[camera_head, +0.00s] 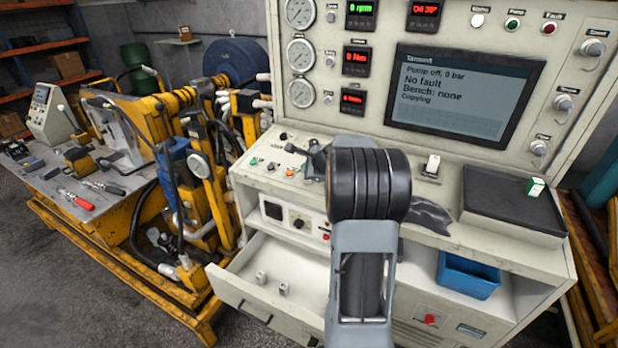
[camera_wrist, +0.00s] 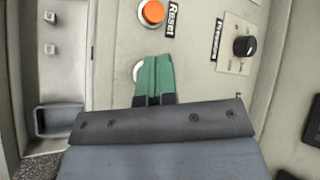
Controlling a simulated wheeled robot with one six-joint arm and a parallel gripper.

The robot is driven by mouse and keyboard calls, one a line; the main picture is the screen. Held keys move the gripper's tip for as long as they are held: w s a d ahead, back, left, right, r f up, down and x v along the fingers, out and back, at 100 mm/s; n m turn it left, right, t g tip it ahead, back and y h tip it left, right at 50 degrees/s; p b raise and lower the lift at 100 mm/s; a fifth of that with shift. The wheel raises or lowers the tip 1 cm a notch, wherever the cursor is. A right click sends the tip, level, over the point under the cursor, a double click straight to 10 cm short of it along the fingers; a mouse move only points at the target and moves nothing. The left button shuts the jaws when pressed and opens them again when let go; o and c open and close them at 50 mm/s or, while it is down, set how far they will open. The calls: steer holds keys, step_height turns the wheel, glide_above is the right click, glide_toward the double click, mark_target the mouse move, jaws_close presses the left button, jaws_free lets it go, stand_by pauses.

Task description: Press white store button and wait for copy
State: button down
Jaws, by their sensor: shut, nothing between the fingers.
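In the wrist view my gripper (camera_wrist: 155,62) has its green fingers shut together with nothing between them. The fingertips are over a pale panel, beside a white round button (camera_wrist: 137,72) that they partly cover. I cannot tell if they touch it, and its label is not visible. In the head view my dark wrist and grey arm link stand in front of the console, so the fingers are hard to make out. The console screen (camera_head: 460,97) reads "Pump off, 0 bar", "No fault", "Bench: none" and "Copying".
An orange button (camera_wrist: 152,12) labelled Reset and a black knob (camera_wrist: 245,46) are near the fingers. A white block (camera_head: 432,165) stands on the console deck. A green-and-white block (camera_head: 535,187) sits on a black tray (camera_head: 505,210). An open drawer (camera_head: 240,300) juts out at left.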

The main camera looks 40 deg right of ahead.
steer(key=r+p, duration=0.2)
steer(key=r, duration=0.1)
steer(key=r+p, duration=0.1)
steer(key=shift+s+a+r, duration=0.2)
steer(key=shift+a+r, duration=0.05)
steer(key=shift+a, duration=0.1)
stand_by(0.7)
steer(key=f+n, duration=0.1)
steer(key=s+a+f+n+g, duration=0.1)
steer(key=s+f+n+y, duration=0.1)
steer(key=shift+s+a+n+g, duration=0.15)
steer(key=shift+a+n+g, duration=0.15)
steer(key=shift+a, duration=0.05)
steer(key=s+a+r+n+g, duration=0.2)
steer(key=s+a+n, duration=0.8)
steer(key=s+a, duration=0.1)
steer(key=s+a+r+n+g+h, duration=0.1)
steer(key=s+a+r+n+g, duration=0.1)
steer(key=s+a+n, duration=0.8)
steer(key=s+a, duration=0.1)
steer(key=a, duration=0.2)
steer(key=shift+r+n, duration=0.15)
steer(key=shift+n, duration=0.25)
steer(key=shift+s, duration=0.1)
